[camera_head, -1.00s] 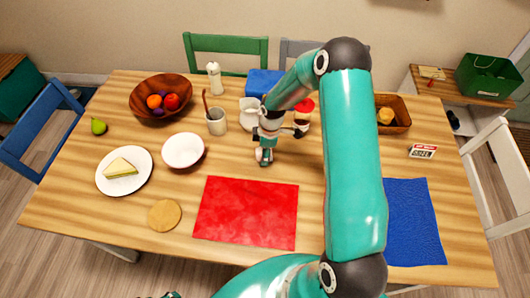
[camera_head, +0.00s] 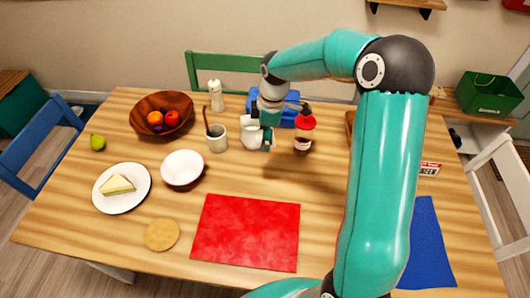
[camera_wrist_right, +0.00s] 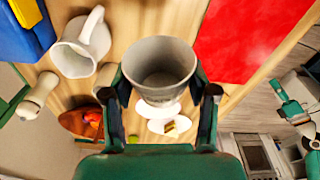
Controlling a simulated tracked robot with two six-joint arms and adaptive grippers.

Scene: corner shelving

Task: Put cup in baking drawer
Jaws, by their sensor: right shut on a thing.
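My right gripper (camera_head: 268,142) is over the middle of the table, beside the white jug (camera_head: 249,128) in the head view. In the right wrist view my right gripper (camera_wrist_right: 162,92) is shut on a grey cup (camera_wrist_right: 160,65), with one finger on each side of its wall. I look into the open top of the cup, which appears empty. In the head view I cannot clearly make out the held cup. The baking drawer is not in view. A teal part of my own body (camera_wrist_right: 290,105) shows at the right of the wrist view; its gripper state is unclear.
A utensil cup (camera_head: 217,143), a white bowl (camera_head: 182,170), a wooden fruit bowl (camera_head: 143,125) and a red-lidded jar (camera_head: 304,140) stand nearby. A blue box (camera_head: 283,112) is behind the gripper. The red mat (camera_head: 246,233) in front is clear.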

